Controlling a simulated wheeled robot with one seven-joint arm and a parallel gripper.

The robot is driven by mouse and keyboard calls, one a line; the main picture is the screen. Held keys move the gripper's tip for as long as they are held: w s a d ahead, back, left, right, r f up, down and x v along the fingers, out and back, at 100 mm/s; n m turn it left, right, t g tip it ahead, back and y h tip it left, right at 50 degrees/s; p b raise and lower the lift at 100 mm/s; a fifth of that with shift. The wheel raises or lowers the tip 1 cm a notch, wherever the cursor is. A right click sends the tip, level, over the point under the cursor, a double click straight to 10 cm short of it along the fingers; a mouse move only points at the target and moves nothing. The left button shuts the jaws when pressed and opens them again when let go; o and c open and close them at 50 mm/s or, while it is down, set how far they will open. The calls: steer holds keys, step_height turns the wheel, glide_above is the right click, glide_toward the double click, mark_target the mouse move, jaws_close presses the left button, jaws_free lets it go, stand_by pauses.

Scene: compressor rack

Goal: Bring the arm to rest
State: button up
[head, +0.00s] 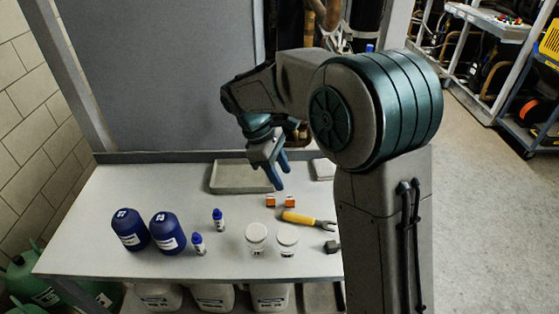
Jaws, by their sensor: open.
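My gripper (281,184) hangs from my bent arm above the back middle of the workbench. Its two blue fingers point down and stand apart, with nothing seen between them. It is in front of a shallow grey tray (228,178) and above two small orange boxes (271,201). Whether a finger touches anything below is hard to tell from this angle. My arm's large shoulder and upright link hide the right part of the bench.
The workbench (90,240) holds two dark blue jars (130,229), two small blue-capped bottles (218,220), two clear jars (256,238) and a yellow-handled tool (308,220). White jugs (213,297) stand below.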

steer(key=s+d+r+m+t+y, duration=0.1)
steer(key=s+d+m+t+y, duration=0.1)
steer(key=s+d+m, duration=0.4)
steer(key=s+d+r+m+t+y, duration=0.2)
steer(key=s+d+m, duration=0.5)
steer(key=s, duration=0.6)
steer(key=shift+d+m+t, duration=0.25)
steer(key=shift+m+t, duration=0.05)
steer(key=shift+m, duration=0.4)
